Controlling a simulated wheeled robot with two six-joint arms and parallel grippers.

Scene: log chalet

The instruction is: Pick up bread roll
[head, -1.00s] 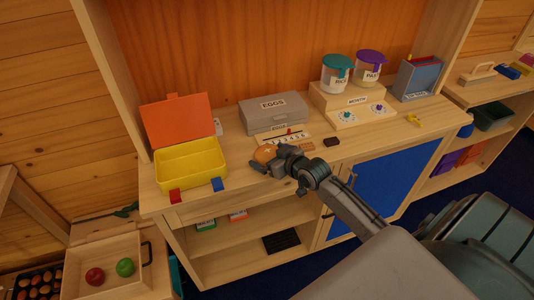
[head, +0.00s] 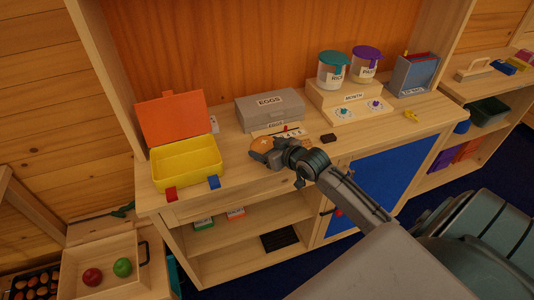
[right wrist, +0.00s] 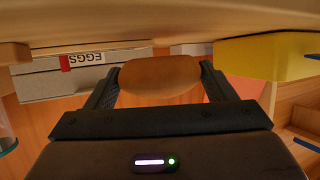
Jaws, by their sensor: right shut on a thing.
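The bread roll (head: 262,142) is a small brown oval in the head view, over the counter between the yellow box and the egg box. My right gripper (head: 264,154) is shut on it. In the right wrist view the bread roll (right wrist: 160,77) sits between the two dark fingers (right wrist: 158,88), with a finger against each end. The roll appears held above the counter top, but the gap under it is hard to judge. My left gripper is not in view.
A yellow box (head: 187,165) with a raised orange lid stands left of the roll. The grey egg box (head: 270,108) is behind it. A stand with jars (head: 352,92) is to the right. The counter's front edge is clear near my gripper.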

